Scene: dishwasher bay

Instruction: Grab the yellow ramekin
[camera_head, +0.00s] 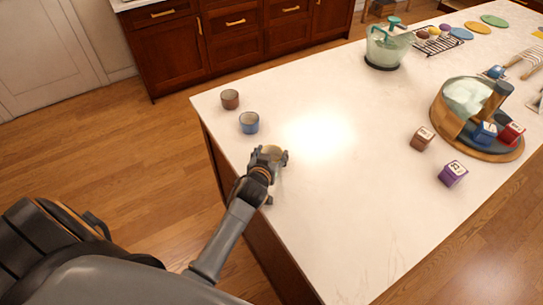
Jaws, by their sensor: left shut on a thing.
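The yellow ramekin (271,151) is at the left gripper, near the left edge of the white countertop. My left gripper (272,157) is shut on it, and its fingers and wrist hide most of the ramekin's lower part. Only the pale yellowish rim and inside show clearly. I cannot tell whether the ramekin still touches the countertop. My right gripper is not in view.
A blue ramekin (249,123) and a brown ramekin (230,99) stand beyond the gripper on the countertop (330,220). Brown (421,139) and purple (453,174) boxes and a round wooden stand (447,125) are at the right. The counter's middle is clear.

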